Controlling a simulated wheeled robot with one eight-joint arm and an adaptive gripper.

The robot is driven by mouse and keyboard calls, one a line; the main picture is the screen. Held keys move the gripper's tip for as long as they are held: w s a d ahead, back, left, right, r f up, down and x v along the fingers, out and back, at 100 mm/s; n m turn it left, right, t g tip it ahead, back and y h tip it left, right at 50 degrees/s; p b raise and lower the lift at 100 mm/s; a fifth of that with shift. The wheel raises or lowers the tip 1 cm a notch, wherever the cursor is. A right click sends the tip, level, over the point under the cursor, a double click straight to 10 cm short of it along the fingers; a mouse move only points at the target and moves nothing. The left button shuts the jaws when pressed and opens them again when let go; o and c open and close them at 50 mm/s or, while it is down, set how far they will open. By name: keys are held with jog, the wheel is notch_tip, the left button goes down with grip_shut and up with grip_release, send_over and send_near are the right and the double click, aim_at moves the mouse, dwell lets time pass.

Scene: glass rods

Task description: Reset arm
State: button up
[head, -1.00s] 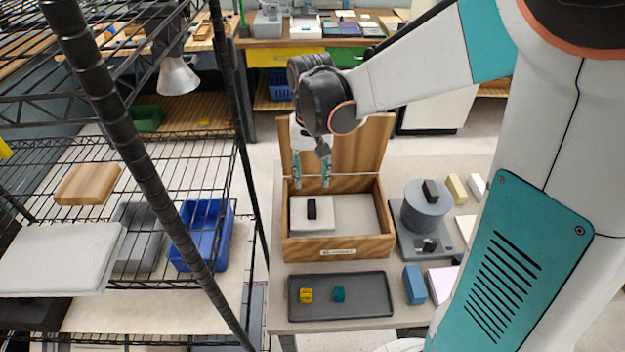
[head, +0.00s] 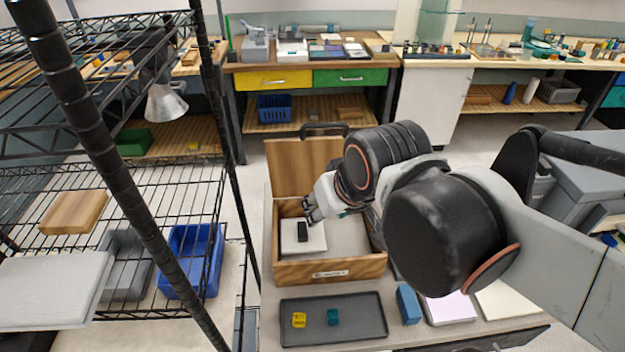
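My gripper (head: 312,212) is at the end of my folded arm, over the left part of the open wooden box (head: 325,270). It points left and down. Its fingertips are small and partly merged with the wrist in the head view, so I cannot tell whether they are apart. Nothing clearly shows held in it. Inside the box, a black block (head: 302,232) stands on a white pad (head: 313,244) at the left.
A dark tray (head: 360,315) with a yellow cube (head: 299,320) and a teal cube (head: 333,317) lies in front of the box. A blue block (head: 408,304) is to its right. A black wire shelf (head: 130,185) with a blue bin (head: 190,262) stands at the left.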

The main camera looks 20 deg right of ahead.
jog(key=shift+s+t, duration=0.4)
jog(key=shift+s, duration=0.25)
notch_tip(320, 180, down, 4)
jog(key=b, duration=0.3)
jog(key=shift+r+b, duration=0.2)
jog(key=shift+b, duration=0.1)
jog(key=shift+c, duration=0.5)
dwell(1.0)
